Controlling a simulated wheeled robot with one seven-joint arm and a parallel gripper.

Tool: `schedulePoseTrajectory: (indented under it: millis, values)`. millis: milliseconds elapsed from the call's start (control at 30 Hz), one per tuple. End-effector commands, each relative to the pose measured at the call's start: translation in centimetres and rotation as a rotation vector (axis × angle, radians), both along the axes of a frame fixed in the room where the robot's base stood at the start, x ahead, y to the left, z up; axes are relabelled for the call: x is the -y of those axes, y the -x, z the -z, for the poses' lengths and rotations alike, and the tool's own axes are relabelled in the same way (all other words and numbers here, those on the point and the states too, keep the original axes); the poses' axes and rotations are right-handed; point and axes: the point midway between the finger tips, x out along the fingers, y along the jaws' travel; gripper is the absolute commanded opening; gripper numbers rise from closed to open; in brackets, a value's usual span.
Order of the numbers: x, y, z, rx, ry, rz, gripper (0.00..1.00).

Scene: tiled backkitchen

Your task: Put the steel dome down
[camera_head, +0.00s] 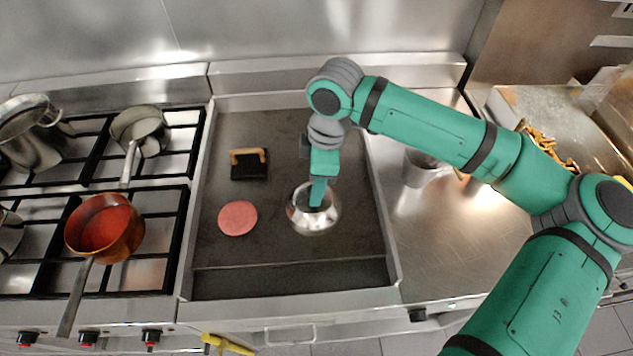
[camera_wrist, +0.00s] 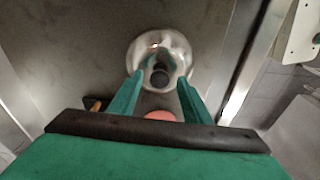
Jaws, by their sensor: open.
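The steel dome (camera_head: 313,219) is a shiny rounded cover standing on the dark griddle plate (camera_head: 290,135), right of a round pink patty (camera_head: 238,218). It also shows in the wrist view (camera_wrist: 160,48), with a dark round knob (camera_wrist: 160,78) on its top. My gripper (camera_head: 318,197) is directly above the dome in the head view. In the wrist view its two green fingers (camera_wrist: 158,100) are spread apart, with the knob showing between and beyond them. The fingers appear clear of the knob. Part of the dome's top is hidden behind my gripper in the head view.
A dark press with a wooden handle (camera_head: 249,163) lies on the griddle behind the patty. A copper pan (camera_head: 104,228) and other pots stand on the burners at left. A metal container (camera_head: 420,168) stands on the steel counter at right. The griddle's front left is clear.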

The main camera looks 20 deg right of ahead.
Motion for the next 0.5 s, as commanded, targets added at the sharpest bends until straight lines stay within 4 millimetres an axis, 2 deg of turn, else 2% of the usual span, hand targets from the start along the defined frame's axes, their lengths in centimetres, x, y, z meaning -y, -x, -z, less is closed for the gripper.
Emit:
schedulePoseTrajectory:
  millis: [167,500]
  values:
    - [0.2,-0.1,-2.4,0.004,0.0,0.001,0.44]
    - [0.9,0.3,-9.3,0.003,0.0,0.0,0.44]
